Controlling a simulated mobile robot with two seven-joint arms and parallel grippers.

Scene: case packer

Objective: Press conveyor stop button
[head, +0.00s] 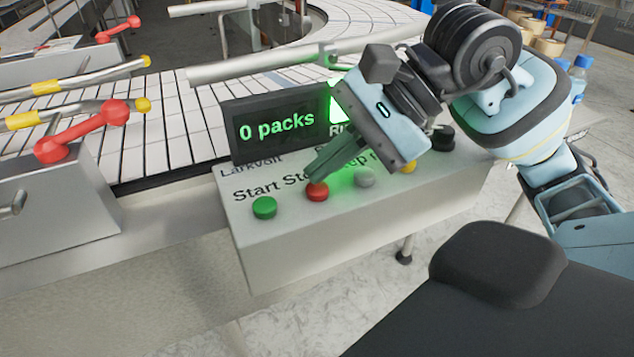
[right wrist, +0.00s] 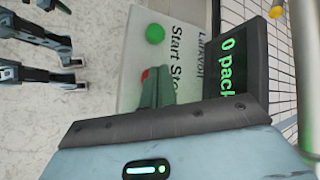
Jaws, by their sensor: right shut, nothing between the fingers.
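The red stop button (head: 317,191) sits on the sloped top of a white control box (head: 300,262), between a green start button (head: 265,208) and a grey button (head: 365,177). My right gripper (head: 315,176) is shut and empty, its fingertips right at the red button from above; whether they touch it I cannot tell. My left gripper is not in view.
A black display (head: 275,125) reading "0 packs" stands behind the buttons, partly hidden by my right gripper. The conveyor (head: 150,140) runs behind it, with metal rails and red clamps (head: 85,132) at left. Water bottles (head: 579,72) stand at the far right.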

